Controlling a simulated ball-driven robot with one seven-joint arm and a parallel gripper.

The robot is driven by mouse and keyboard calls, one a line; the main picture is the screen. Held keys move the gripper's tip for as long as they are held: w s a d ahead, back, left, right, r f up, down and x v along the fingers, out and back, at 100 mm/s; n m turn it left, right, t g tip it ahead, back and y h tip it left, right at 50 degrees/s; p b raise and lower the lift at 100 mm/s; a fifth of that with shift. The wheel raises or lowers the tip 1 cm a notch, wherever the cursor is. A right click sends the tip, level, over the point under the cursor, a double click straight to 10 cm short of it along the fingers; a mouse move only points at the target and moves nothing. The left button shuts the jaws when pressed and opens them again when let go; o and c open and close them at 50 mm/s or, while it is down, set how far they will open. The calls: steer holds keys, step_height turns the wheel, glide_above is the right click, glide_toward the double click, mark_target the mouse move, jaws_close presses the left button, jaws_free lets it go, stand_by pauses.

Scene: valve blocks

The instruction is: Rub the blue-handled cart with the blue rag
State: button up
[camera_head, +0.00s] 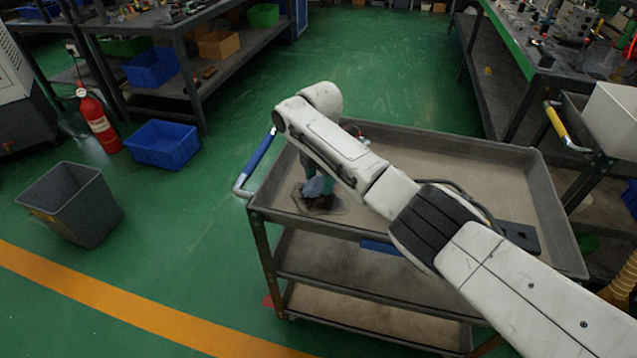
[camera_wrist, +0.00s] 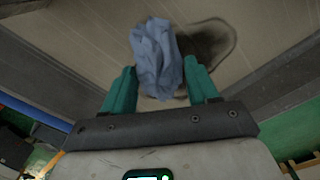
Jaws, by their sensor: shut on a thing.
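The blue-handled cart (camera_head: 460,152) is a grey cart with a raised-rim top tray and lower shelves, with its blue handle (camera_head: 259,157) at the left end. My gripper (camera_head: 316,186) is low over the left end of the top tray, partly hidden behind my arm in the head view. In the wrist view, the teal fingers of my gripper (camera_wrist: 161,88) are shut on the crumpled blue rag (camera_wrist: 157,55). The rag is at the tray surface; whether it presses on it is hard to tell. A dark patch (camera_wrist: 208,42) shows on the tray beside the rag.
A dark flat object (camera_head: 519,237) lies at the tray's right end. A yellow-handled cart (camera_head: 570,125) stands close on the right. A grey bin (camera_head: 72,205), blue crate (camera_head: 162,145) and red extinguisher (camera_head: 99,121) stand left. Green floor is free between them and the cart.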

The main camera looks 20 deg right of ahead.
steer(key=shift+w+d+f+b, duration=0.2)
steer(key=shift+w+b, duration=0.1)
steer(key=shift+b, duration=0.45)
steer(key=w+d+b, duration=0.1)
steer(key=b, duration=0.4)
steer(key=shift+w+d, duration=0.15)
steer(key=shift+w, duration=0.25)
steer(key=shift+w+b, duration=0.1)
steer(key=shift+b, duration=0.4)
steer(key=shift+w+d+r+b, duration=0.2)
steer(key=shift+w+d+b, duration=0.1)
steer(key=shift+b, duration=0.8)
steer(key=shift+w+a+f+b, duration=0.2)
steer(key=shift+w+a+b, duration=0.05)
steer(key=shift+b, duration=0.95)
steer(key=shift+w+b, duration=0.1)
steer(key=shift+b, duration=0.3)
steer(key=b, duration=0.1)
steer(key=a+b, duration=0.1)
steer(key=b, duration=0.1)
steer(key=shift+w+r, duration=0.15)
steer(key=shift+w, duration=0.05)
steer(key=shift+a+r, duration=0.1)
steer(key=shift+r, duration=0.05)
